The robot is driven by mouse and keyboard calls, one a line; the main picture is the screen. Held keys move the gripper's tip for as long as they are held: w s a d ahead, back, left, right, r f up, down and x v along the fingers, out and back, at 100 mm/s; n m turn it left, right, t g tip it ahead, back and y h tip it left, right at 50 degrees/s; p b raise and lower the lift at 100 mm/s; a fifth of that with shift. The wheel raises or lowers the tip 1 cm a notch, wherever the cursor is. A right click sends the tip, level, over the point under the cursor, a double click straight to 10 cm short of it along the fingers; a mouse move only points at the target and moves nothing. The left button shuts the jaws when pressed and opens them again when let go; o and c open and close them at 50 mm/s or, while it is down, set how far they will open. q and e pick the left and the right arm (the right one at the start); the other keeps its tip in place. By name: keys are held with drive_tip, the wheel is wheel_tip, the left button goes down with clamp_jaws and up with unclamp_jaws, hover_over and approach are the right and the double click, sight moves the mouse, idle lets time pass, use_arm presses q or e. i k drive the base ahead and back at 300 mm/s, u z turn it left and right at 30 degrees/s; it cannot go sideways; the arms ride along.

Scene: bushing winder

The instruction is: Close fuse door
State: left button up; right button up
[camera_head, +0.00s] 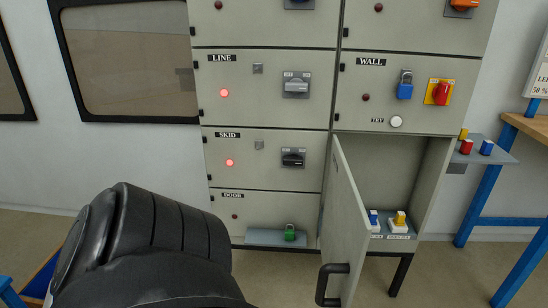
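The fuse door (342,225) is a light grey panel at the lower right of the cabinet. It stands open, swung out toward me from its left edge. A black bar handle (332,284) is on its near, free edge. The open compartment (385,170) behind it shows two small fuse-like blocks at its bottom, one with a blue top (374,221) and one with a yellow top (399,220). A thick black arm part of mine fills the lower left, apart from the door in the picture. Neither gripper's fingers show.
The closed LINE, SKID, DOOR and WALL panels surround the opening. A green padlock (290,232) is on a low ledge (262,237) left of the door. A small shelf (492,150) with coloured blocks and a blue-legged table (540,128) stand at right.

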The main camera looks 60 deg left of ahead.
sight(347, 228)
drive_tip(key=k, duration=0.15)
drive_tip(key=u, duration=1.55)
drive_tip(key=i, duration=0.5)
drive_tip(key=z, duration=1.25)
drive_tip(key=k, duration=0.85)
drive_tip(key=u, duration=1)
drive_tip(key=i, duration=0.5)
drive_tip(key=u, duration=0.05)
